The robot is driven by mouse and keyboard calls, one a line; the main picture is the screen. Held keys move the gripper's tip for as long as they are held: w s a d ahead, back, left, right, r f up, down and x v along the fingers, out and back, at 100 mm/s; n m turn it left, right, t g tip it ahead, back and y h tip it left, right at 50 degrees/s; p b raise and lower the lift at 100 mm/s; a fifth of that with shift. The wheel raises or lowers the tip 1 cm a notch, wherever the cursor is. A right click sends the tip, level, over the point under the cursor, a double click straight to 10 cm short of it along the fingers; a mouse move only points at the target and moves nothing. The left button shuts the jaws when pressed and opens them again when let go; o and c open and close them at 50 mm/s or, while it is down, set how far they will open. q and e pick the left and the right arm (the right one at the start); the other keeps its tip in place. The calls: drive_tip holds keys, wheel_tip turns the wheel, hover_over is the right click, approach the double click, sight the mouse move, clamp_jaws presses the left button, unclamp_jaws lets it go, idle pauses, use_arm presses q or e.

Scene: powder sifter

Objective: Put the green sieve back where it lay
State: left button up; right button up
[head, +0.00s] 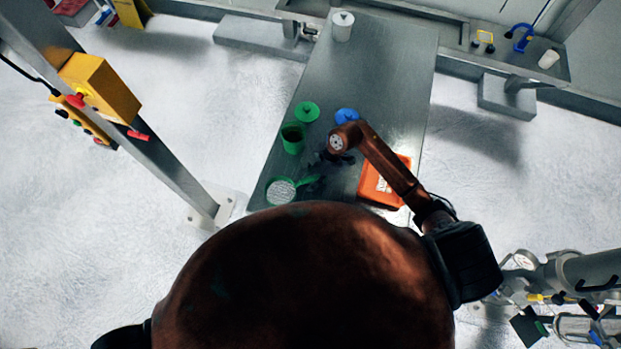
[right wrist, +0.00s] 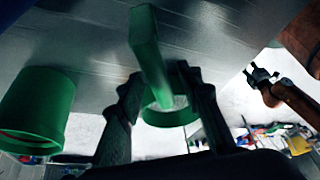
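The green sieve (head: 281,191), a round mesh with a green rim and handle, lies at the near left corner of the grey table. Its handle points right, toward my right gripper (head: 320,163), which is low over the table. In the right wrist view, the sieve's handle (right wrist: 151,55) shows between the fingers of my right gripper (right wrist: 160,80), with gaps on both sides; the fingers are apart. Whether the handle is fully between them in depth is unclear. My left gripper (right wrist: 262,74) shows small at the right, apparently open and empty, away from the sieve.
A green container (head: 292,140) stands behind the sieve; it is large at left in the wrist view (right wrist: 38,108). A green lid (head: 307,112), a blue lidded thing (head: 346,115) and an orange tray (head: 372,187) are nearby. A white canister (head: 342,27) stands far back.

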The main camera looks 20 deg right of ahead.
drive_tip(key=v, duration=1.2)
drive_tip(key=shift+a, duration=0.1)
